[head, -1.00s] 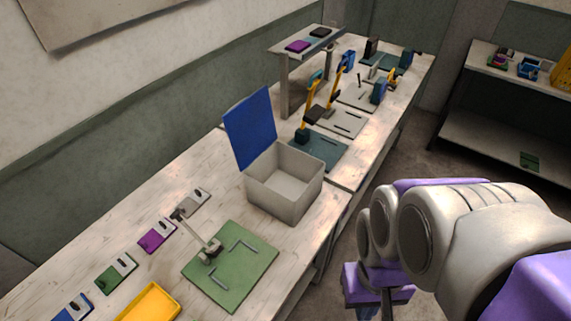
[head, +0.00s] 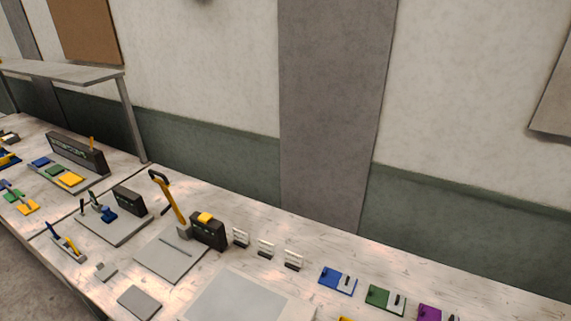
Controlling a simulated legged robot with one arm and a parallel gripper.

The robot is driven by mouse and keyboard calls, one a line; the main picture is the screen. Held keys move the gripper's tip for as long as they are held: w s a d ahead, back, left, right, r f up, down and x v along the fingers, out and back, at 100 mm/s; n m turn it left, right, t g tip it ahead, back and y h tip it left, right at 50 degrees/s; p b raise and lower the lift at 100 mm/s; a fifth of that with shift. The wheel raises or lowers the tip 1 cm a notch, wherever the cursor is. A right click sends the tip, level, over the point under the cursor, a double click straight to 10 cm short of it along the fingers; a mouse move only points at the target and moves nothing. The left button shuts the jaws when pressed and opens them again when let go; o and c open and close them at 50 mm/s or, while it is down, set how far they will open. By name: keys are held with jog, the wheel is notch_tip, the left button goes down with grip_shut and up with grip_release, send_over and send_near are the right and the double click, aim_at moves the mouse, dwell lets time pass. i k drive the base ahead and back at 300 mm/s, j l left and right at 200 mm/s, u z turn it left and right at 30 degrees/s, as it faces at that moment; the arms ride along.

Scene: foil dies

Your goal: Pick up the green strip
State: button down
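I cannot tell for sure which thing is the green strip. A green flat piece with a light grey part (head: 384,299) lies on the bench at lower right, between a blue one (head: 337,281) and a purple one (head: 430,313). A small green piece (head: 55,172) lies on a grey tray at far left, between blue and yellow pieces. Another small green piece shows at the far left edge (head: 18,193). My gripper is not in view.
The long bench (head: 240,270) runs along the wall. A grey plate with a yellow-handled press (head: 170,258) stands near the middle, beside a dark block with a yellow top (head: 208,231). Three small white-and-black stands (head: 265,249) are right of it. A raised shelf (head: 62,73) stands at left.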

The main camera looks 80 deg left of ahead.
aim_at(95, 200)
jog(key=k+u, duration=0.25)
jog(key=k+j+u, duration=0.15)
jog(key=k+u, duration=0.15)
jog(key=u, duration=3.25)
jog(key=i+j+z, duration=0.1)
jog(key=i+j, duration=0.2)
jog(key=i+j+z, duration=0.15)
jog(key=i+j, duration=0.15)
jog(key=i, duration=0.15)
jog(key=i+j+z, duration=0.1)
jog(key=i+j, duration=0.3)
jog(key=i+j+z, duration=0.15)
jog(key=i+j, duration=0.2)
jog(key=i+j+z, duration=0.1)
jog(key=i+j, duration=0.2)
jog(key=j, duration=0.15)
jog(key=i+j+z, duration=0.15)
jog(key=i+j, duration=0.15)
jog(key=j, duration=0.2)
jog(key=i+j+z, duration=0.1)
jog(key=i+j, duration=0.2)
jog(key=j, duration=0.15)
